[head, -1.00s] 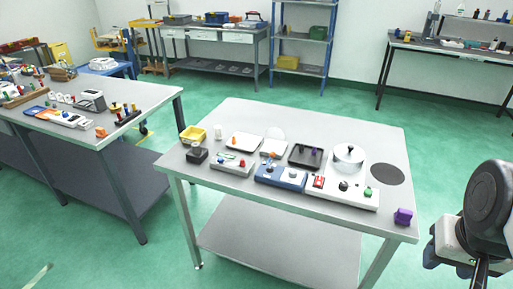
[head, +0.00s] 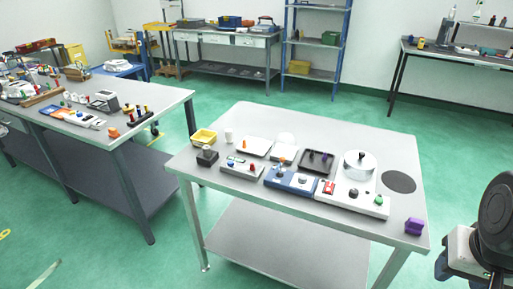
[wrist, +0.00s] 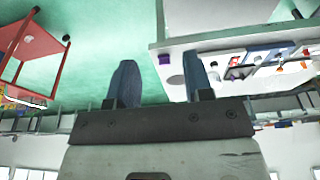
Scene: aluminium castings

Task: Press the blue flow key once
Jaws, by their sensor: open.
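My gripper (wrist: 163,82) is open and empty in the wrist view, its two dark blue-grey fingers well apart. In the head view my arm's end is at the lower right edge, beyond the table's right end and clear of everything on it; its fingertips cannot be made out. On the table a grey panel (head: 236,170) carries small coloured buttons, among them a small blue one (head: 253,168). Beside it is a blue unit (head: 282,183) with round knobs. The labels are too small to read, so I cannot tell for sure which part is the flow key.
The grey table (head: 345,130) also holds a white panel (head: 360,206) with red, black and green controls, a metal pot (head: 359,164), a black tray (head: 325,154), a yellow bin (head: 204,136) and a purple block (head: 414,226) near the right corner. The table's back strip is bare.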

